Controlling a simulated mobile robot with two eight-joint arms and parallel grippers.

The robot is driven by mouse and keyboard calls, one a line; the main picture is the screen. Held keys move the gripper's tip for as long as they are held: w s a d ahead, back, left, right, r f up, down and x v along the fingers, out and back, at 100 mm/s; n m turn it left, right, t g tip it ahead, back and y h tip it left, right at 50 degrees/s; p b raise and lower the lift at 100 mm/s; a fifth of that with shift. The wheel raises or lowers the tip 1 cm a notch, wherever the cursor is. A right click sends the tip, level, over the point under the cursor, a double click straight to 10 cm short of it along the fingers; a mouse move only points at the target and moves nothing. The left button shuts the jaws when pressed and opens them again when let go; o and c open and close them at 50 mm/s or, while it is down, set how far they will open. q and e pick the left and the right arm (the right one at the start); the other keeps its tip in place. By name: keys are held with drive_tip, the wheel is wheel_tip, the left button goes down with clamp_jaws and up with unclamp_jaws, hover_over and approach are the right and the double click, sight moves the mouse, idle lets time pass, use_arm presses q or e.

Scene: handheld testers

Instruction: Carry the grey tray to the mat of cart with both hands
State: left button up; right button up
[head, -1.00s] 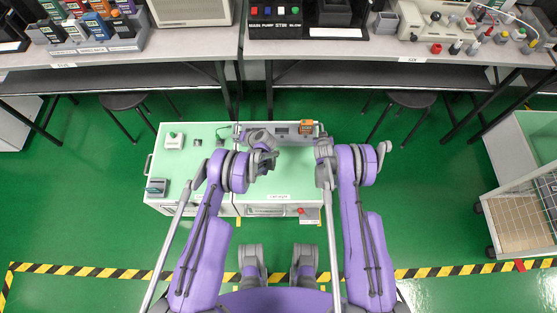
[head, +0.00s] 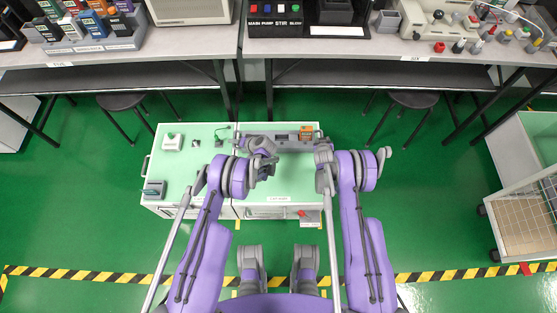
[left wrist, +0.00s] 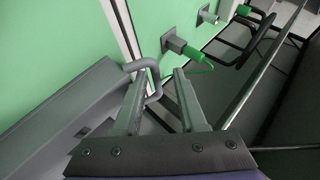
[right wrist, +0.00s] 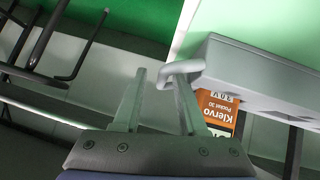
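The grey tray (head: 288,142) lies along the far right part of a green-topped unit, between my grippers. In the left wrist view its bent handle (left wrist: 155,82) is by the fingers of my left gripper (left wrist: 160,82), which stand apart. In the right wrist view the tray's side (right wrist: 275,85) is at right, and its light handle (right wrist: 182,70) reaches the fingers of my right gripper (right wrist: 160,75), also apart. An orange box (head: 306,133) shows at the tray; its print reads Klervo Pocket 30 in the right wrist view (right wrist: 217,103). I cannot tell whether the tray is lifted.
The green-topped unit (head: 170,180) holds small devices at left and a red button at front right. A pale cart (head: 520,190) with a beige gridded surface (head: 522,228) stands at right. Stools (head: 133,101) and a laden bench (head: 350,50) are behind. Green floor lies between unit and cart.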

use_arm(q)
drive_tip(key=v, duration=1.2)
use_arm(e)
drive_tip(key=v, duration=0.7)
drive_tip(key=shift+s+r, duration=0.2)
use_arm(q)
drive_tip(key=shift+r, duration=0.1)
